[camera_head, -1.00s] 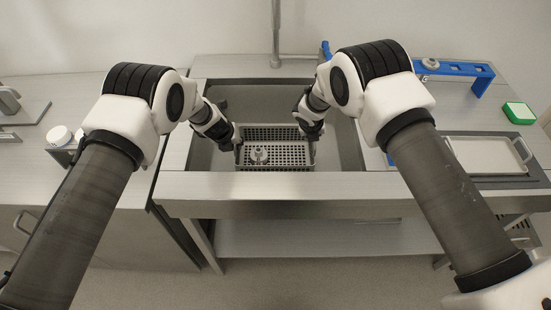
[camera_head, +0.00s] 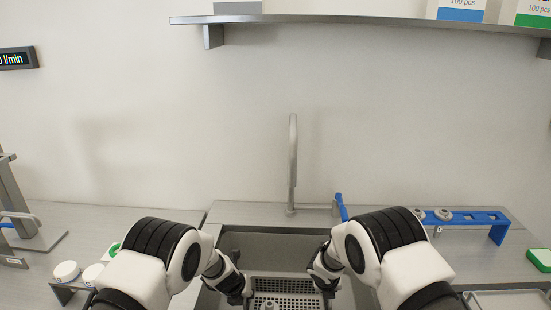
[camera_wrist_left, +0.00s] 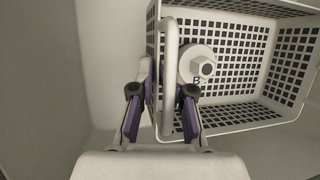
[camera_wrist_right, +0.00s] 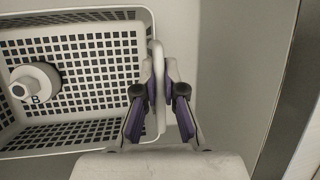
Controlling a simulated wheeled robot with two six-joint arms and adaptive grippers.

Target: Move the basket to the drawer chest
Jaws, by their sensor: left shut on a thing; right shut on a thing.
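The grey perforated basket (camera_head: 290,284) sits within the sink at the bottom of the head view. My left gripper (camera_head: 243,296) is shut on its left-hand rim handle, and the left wrist view shows the handle between the fingers (camera_wrist_left: 162,98). My right gripper (camera_head: 327,286) is shut on the opposite handle, also seen between its fingers in the right wrist view (camera_wrist_right: 161,98). A pale round part marked B (camera_wrist_left: 196,66) stands in the basket. I cannot make out a drawer chest.
A sink (camera_head: 270,243) with a tall tap (camera_head: 292,165) surrounds the basket. A blue rack (camera_head: 465,217) and a green box (camera_head: 539,259) stand on the right counter. White round lids (camera_head: 67,271) are on the left. A wall shelf (camera_head: 350,20) runs above.

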